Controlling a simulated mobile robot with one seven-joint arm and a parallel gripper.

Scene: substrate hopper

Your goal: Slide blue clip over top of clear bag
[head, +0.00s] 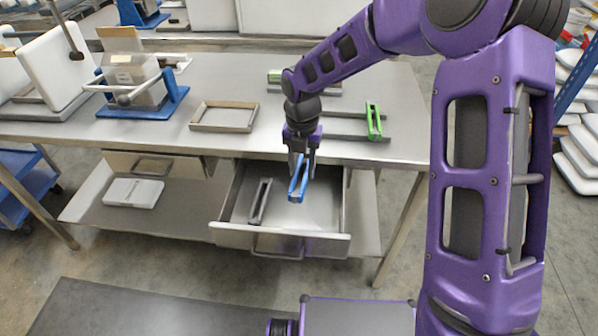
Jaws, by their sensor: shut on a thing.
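My gripper (301,158) points down over the open drawer (222,231) and is shut on the blue clip (298,186). The clip is long and narrow and hangs tilted below the fingers; whether it touches the drawer floor I cannot tell. A grey clip (260,200) lies in the drawer to its left. The clear bag (137,79) stands at the left of the table, held in a blue stand (175,99) with a white label on its front and its top edge up.
The steel table (255,75) carries an empty shallow frame (223,117) in the middle and a green clip (373,120) on a grey holder at the right. A white block (133,192) lies on the lower shelf. Clear tabletop lies behind the shallow frame.

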